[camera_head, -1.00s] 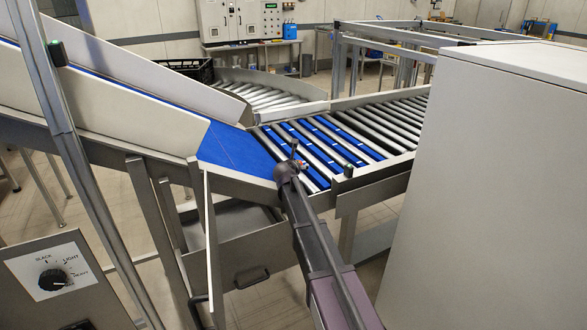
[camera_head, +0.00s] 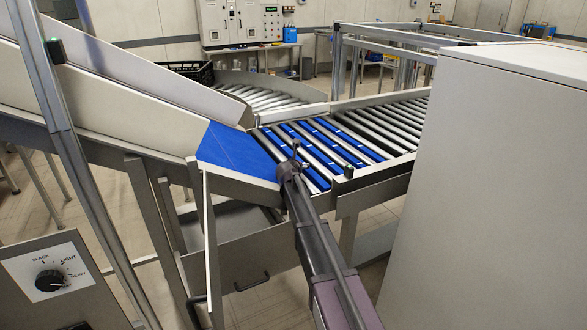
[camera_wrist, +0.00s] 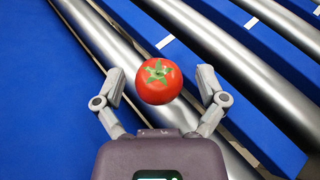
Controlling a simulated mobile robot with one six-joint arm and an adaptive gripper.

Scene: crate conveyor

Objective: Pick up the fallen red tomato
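The red tomato (camera_wrist: 167,92) has a green star-shaped top and shows in the wrist view over the metal rollers, near the edge of the blue surface. My gripper (camera_wrist: 161,84) is open, with one finger on each side of the tomato. A gap shows between the tomato and each finger, so neither appears to touch it. In the head view my gripper (camera_head: 295,157) is above the near end of the rollers, and the tomato cannot be made out there.
A smooth blue slide (camera_head: 236,152) leads onto the roller conveyor (camera_head: 375,133), which has blue strips between its first rollers. A large pale cabinet (camera_head: 500,190) stands close on the right. A metal post (camera_head: 75,155) and a dial panel (camera_head: 50,281) are on the left.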

